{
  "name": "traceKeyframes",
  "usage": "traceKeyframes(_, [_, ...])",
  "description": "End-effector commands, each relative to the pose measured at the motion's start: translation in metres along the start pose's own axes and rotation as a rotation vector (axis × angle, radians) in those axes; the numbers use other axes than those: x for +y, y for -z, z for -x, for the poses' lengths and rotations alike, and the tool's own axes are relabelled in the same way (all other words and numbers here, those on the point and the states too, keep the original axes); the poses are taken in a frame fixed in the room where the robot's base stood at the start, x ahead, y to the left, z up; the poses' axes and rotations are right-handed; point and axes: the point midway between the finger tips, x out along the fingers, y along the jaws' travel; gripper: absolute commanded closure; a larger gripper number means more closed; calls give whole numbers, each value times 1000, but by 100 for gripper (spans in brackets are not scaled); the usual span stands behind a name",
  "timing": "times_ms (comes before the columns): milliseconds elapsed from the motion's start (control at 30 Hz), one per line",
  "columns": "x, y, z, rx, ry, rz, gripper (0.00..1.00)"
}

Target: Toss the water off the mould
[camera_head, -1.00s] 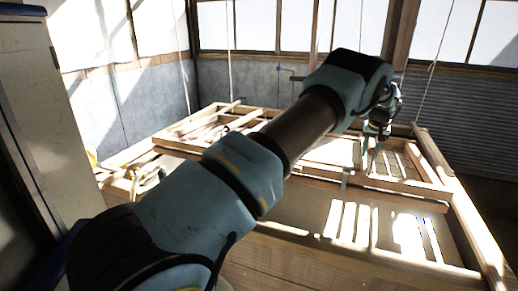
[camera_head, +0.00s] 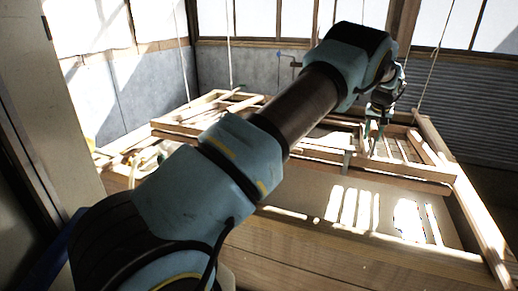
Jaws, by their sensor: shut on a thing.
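The mould (camera_head: 402,180) is a wide, flat wooden frame with slats, hanging over a wooden vat. Its front rail runs across the middle of the head view, and my arm hides part of it. My gripper (camera_head: 374,138) is at the right part of the mould, with its greenish fingers pointing down among the slats. It is shut on the mould, though the exact grip point is small and partly in shadow. I cannot make out any water on the mould.
The wooden vat (camera_head: 345,246) stands below, with bright striped light on its inside. Thin ropes (camera_head: 433,75) come down from above at the sides. A pale cabinet (camera_head: 62,120) stands close at left. Grey walls (camera_head: 115,95) and bright windows lie behind.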

Motion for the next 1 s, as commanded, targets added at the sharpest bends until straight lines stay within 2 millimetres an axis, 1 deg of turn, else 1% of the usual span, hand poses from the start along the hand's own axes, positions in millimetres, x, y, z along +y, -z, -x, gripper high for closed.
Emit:
traceKeyframes(33, [0, -2, -5, 14, -2, 0, 100])
traceKeyframes(333, [0, -12, -16, 73, 0, -1, 100])
traceKeyframes(733, [-1, -14, -16, 95, 1, 0, 100])
traceKeyframes(767, [-1, -14, -16, 95, 1, 0, 61])
traceKeyframes(1000, [-1, -14, -16, 95, 1, 0, 34])
